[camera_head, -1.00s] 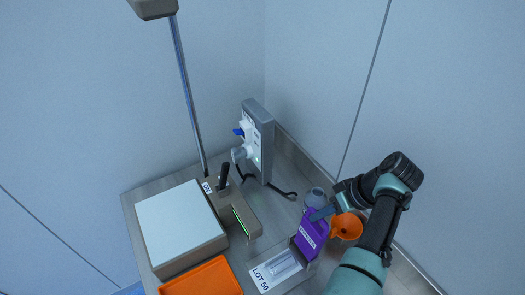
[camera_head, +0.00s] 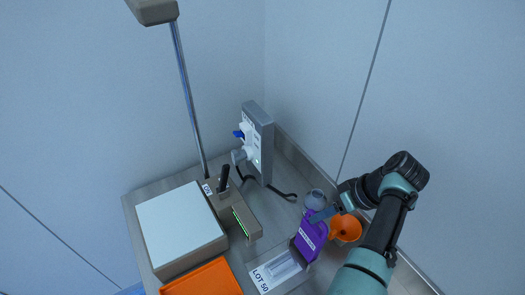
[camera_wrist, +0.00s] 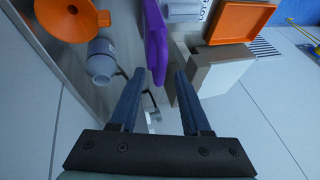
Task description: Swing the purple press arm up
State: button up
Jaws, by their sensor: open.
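The purple press arm (camera_head: 309,240) stands upright, leaning slightly, near the front right of the metal bench, with a white label on its face. In the wrist view the purple press arm (camera_wrist: 156,40) shows edge-on, its near end reaching between my fingertips. My gripper (camera_wrist: 159,74) is open, with one blue finger on each side of that end. I cannot tell whether either finger touches it. In the head view my gripper (camera_head: 321,215) is at the top of the purple arm, coming in from the right. The purple arm's lower end and hinge are not clear.
An orange funnel (camera_head: 346,227) and a grey bottle (camera_head: 315,199) stand close beside my gripper. A white-topped box (camera_head: 180,222), an orange tray (camera_head: 203,279) and a LOT 50 card (camera_head: 276,270) are to the left. A grey upright device (camera_head: 260,140) stands behind. Walls close off the back and right.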

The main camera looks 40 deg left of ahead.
jog(key=p+v, duration=0.3)
jog(key=v, duration=0.4)
jog(key=shift+r, duration=0.2)
jog(key=shift+d, duration=0.1)
dwell(0.5)
jog(key=w+d+r+m+t+h, duration=0.1)
jog(key=w+d+r+m+t, duration=0.1)
jog(key=w+r+m+t, duration=0.3)
jog(key=d+r+m+t+h, duration=0.2)
jog(key=d+r+m+t, duration=0.25)
jog(key=r+t, duration=0.6)
jog(key=s+d+r+m+t+b, duration=0.1)
jog(key=s+r+t, duration=0.3)
jog(key=r, duration=0.7)
jog(key=s+d+r+m+t+h+b, duration=0.1)
jog(key=s+r+t+b, duration=0.3)
jog(key=s+r, duration=0.4)
jog(key=s+d+r+m+t+h+b, duration=0.1)
jog(key=s+r+t, duration=0.4)
jog(key=r, duration=0.9)
jog(key=shift+s+d+r+m+b, duration=0.35)
jog(key=shift+s+b, duration=0.3)
jog(key=shift+s, duration=0.45)
